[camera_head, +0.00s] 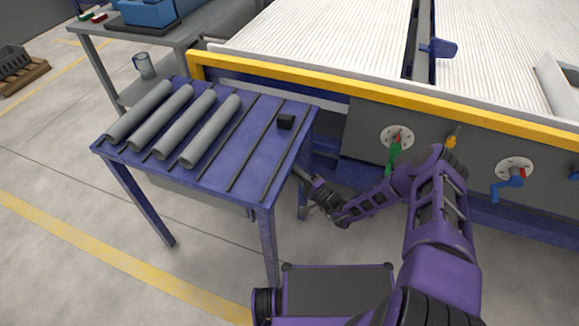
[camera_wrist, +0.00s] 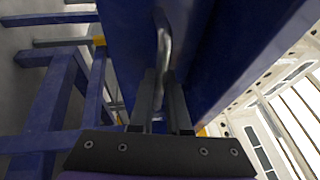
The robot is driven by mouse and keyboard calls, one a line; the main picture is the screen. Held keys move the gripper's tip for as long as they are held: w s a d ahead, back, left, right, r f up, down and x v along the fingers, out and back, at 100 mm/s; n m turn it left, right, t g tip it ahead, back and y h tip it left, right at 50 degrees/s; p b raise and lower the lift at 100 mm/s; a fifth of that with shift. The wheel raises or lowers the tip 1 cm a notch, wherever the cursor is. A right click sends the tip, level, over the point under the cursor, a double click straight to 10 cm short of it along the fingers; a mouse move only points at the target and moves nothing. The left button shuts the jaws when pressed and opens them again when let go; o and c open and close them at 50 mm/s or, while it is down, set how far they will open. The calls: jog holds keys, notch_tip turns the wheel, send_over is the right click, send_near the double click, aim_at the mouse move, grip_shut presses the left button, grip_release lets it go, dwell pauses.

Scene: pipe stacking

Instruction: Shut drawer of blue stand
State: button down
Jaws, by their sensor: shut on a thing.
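The blue stand (camera_head: 243,160) is a blue table with pipes on its top, left of centre in the head view. A grey drawer body (camera_head: 200,192) shows below its top on the near side. In the wrist view a curved metal handle (camera_wrist: 164,52) is fixed to a dark blue panel (camera_wrist: 128,40). My gripper (camera_wrist: 163,92) is shut on this handle, with a finger on each side of it. In the head view my gripper (camera_head: 301,174) reaches under the right edge of the stand, and its tips are hard to see. How far the drawer is open is hidden.
Several grey pipes (camera_head: 139,111) lie on the stand's left half, and a small black block (camera_head: 286,122) sits at its right. A conveyor with a yellow rail (camera_head: 370,94) stands behind. A grey workbench (camera_head: 95,30) is at the back left.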

jog(key=shift+w+a+r, duration=0.15)
jog(key=shift+w, duration=0.1)
jog(key=c, duration=0.9)
grip_release()
jog(key=shift+s, duration=0.1)
jog(key=shift+f, duration=0.2)
